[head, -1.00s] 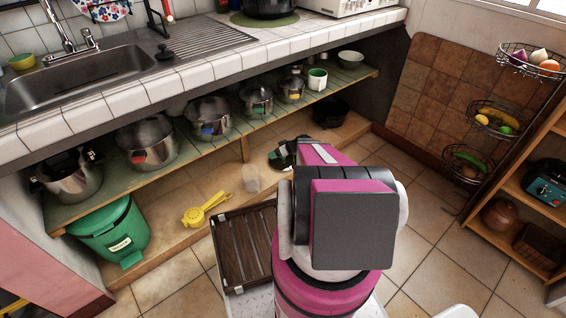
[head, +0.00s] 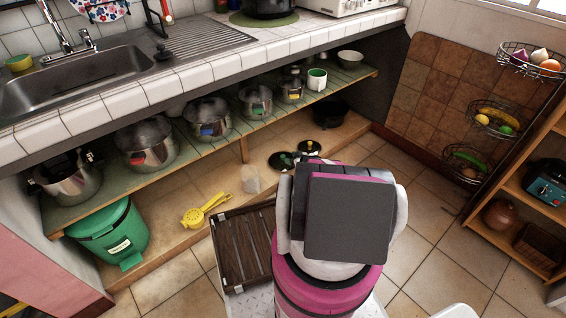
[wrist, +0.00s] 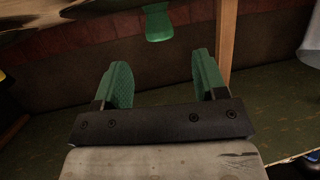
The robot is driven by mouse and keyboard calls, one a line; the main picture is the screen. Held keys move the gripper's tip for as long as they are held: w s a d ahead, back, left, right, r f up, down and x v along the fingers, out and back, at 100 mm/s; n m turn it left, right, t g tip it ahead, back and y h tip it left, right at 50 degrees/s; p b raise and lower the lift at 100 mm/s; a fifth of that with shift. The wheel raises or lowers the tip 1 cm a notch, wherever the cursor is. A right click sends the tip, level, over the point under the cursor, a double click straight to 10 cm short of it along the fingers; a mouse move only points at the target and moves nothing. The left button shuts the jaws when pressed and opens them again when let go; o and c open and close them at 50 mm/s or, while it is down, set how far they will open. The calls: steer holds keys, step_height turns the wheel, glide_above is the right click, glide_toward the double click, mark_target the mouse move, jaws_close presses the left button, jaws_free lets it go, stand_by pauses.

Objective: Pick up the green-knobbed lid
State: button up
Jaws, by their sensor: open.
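In the wrist view the green knob (wrist: 158,22) shows at the top, ahead of my gripper and roughly in line with the gap between the fingers. In the head view my arm hides the gripper.
A second dark lid (head: 309,147) lies just right of the first. A translucent cup (head: 251,181) and a yellow tool (head: 205,210) are to the left. The pot shelf (head: 226,148) runs above, held by a wooden post (wrist: 228,45). A dark pot (head: 330,113) sits behind.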

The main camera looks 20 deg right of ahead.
mark_target(284, 156)
steer(key=shift+x, duration=2.65)
steer(key=shift+s, duration=0.1)
steer(key=c, duration=1.1)
